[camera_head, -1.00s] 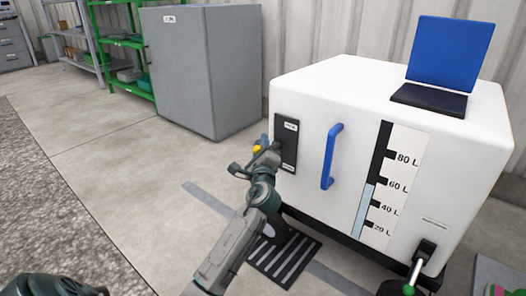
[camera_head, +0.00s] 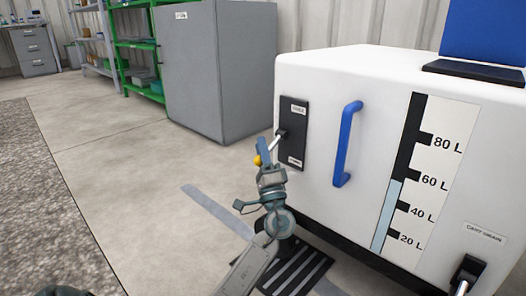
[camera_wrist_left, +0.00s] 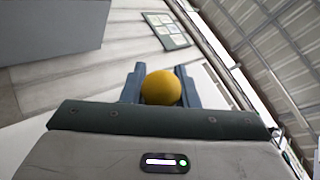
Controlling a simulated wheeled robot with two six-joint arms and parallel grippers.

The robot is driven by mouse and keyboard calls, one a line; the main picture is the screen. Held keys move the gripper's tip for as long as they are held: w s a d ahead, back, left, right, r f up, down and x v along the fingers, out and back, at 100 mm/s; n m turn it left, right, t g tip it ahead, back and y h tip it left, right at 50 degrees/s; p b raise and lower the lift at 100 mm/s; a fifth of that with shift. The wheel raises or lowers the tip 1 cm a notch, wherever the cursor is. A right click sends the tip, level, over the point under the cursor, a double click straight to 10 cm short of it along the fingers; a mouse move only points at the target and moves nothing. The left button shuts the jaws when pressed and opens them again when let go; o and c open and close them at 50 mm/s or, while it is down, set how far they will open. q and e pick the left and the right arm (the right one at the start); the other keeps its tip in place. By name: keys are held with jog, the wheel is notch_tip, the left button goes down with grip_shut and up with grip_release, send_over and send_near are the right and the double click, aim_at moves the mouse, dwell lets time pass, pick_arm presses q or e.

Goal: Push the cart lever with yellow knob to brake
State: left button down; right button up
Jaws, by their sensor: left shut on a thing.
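The yellow knob (camera_head: 257,160) is at the end of a thin metal lever (camera_head: 275,144) on the black plate (camera_head: 292,150) at the left of the white cart's front (camera_head: 325,195). The lever points out and down to the left from the plate. The plate has small labels at top and bottom that I cannot read surely. My left gripper (camera_head: 263,156) is shut on the knob, with its blue fingers on either side. In the left wrist view the knob (camera_wrist_left: 161,88) sits between the fingers. The right gripper is not in view.
A blue handle (camera_head: 346,145) and a level gauge (camera_head: 408,185) are on the cart front. A second lever (camera_head: 466,275) is at the lower right. A floor grate (camera_head: 297,272) lies below. A grey cabinet (camera_head: 220,75) stands behind, and the floor to the left is clear.

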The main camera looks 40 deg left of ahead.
pick_arm(q)
jog(key=shift+w+f+n+g+y, duration=0.1)
jog(key=shift+f+n+g+y, duration=0.1)
jog(key=shift+n+g+y, duration=0.5)
jog(key=shift+w+f+n+g+y, duration=0.1)
jog(key=shift+f+n+g+y, duration=0.1)
jog(key=shift+n+g+y, duration=0.45)
jog(key=shift+n, duration=0.45)
jog(key=c, duration=1.4)
grip_release()
jog(key=shift+f, duration=0.1)
jog(key=shift+c, duration=0.2)
